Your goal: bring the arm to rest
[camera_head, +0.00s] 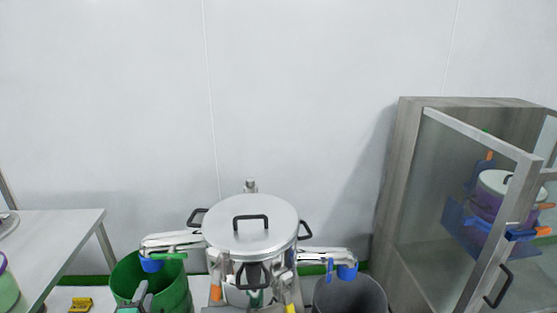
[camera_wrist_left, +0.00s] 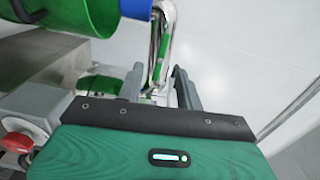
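My left gripper (camera_head: 141,296) shows at the lower edge of the head view, in front of the green bin (camera_head: 180,290). In the left wrist view its two dark grey fingers (camera_wrist_left: 160,88) stand apart with a gap between them. They look open, and no held object shows. In the head view this pipe (camera_head: 165,242) reaches left from the steel vessel over the green bin. My right gripper is not in view.
The steel vessel (camera_head: 250,226) with its closed lid stands in the middle. A grey bin (camera_head: 350,295) is right of it, under a second outlet. A glass-doored cabinet (camera_head: 390,190) is at the right. A white table (camera_head: 55,235) is at the left, with a yellow object (camera_head: 80,304) near it.

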